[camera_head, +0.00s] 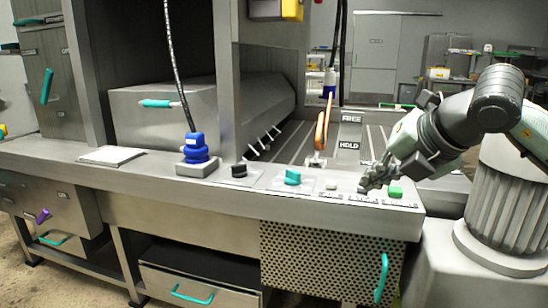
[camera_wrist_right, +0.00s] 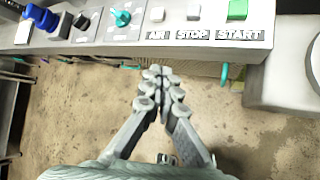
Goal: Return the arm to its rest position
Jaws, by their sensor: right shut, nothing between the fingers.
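My right gripper (camera_head: 372,181) is in the head view at the right end of the steel counter, at the row of buttons. It is shut and empty. In the right wrist view its fingers (camera_wrist_right: 163,75) meet just in front of the panel's edge, below the AIR and STOP labels. The green START button (camera_head: 396,192) is just right of the gripper in the head view and also shows in the wrist view (camera_wrist_right: 237,9). My right arm (camera_head: 462,121) comes in from the right, bent at the elbow. My left gripper is out of view.
The counter's front edge (camera_head: 235,204) runs below the gripper. A teal knob (camera_head: 292,177), a black knob (camera_head: 239,170) and a blue knob (camera_head: 195,150) stand to the left. An orange lever (camera_head: 320,130) rises behind, near the FREE and HOLD plates. Open floor (camera_wrist_right: 95,75) shows below.

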